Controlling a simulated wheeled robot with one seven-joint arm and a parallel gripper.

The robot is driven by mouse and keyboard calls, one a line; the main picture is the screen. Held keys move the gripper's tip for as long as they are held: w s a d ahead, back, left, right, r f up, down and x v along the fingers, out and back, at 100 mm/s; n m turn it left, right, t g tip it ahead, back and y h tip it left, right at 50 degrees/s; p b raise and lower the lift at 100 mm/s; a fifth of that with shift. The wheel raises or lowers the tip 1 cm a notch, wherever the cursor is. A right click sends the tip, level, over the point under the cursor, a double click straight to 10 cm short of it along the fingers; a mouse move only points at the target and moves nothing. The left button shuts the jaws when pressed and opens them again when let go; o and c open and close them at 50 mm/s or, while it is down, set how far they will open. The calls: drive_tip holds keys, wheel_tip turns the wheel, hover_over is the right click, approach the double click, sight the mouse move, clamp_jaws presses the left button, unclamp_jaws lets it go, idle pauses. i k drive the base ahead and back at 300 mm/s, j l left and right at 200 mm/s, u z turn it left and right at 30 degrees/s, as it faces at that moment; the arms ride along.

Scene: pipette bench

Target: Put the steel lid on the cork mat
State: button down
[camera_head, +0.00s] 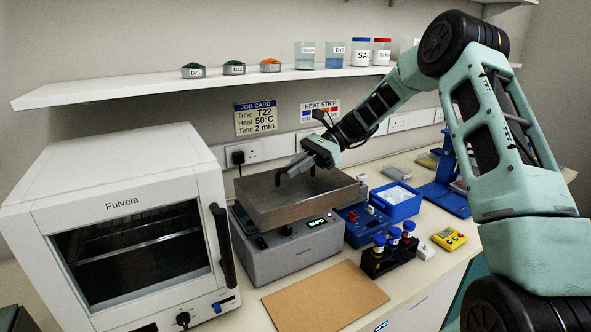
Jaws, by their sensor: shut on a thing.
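The steel lid (315,198) is a wide, flat grey box-like cover with a dark handle on top. It is over the grey heating unit (292,252) with the lit green display. I cannot tell whether it rests on the unit or hangs just above it. My gripper (300,168) is shut on the lid's handle, reaching in from the upper right; the fingers partly hide the handle. The cork mat (325,298) is a bare tan rectangle on the bench in front of the heating unit.
A white Fulvela oven (120,205) stands at the left. Right of the heating unit are a blue device (362,222), a blue tray (396,200), a dark tube rack (388,258) and a yellow timer (449,239). A shelf (130,92) runs above.

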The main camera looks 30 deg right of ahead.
sight(334, 308)
drive_tip(key=k, duration=1.1)
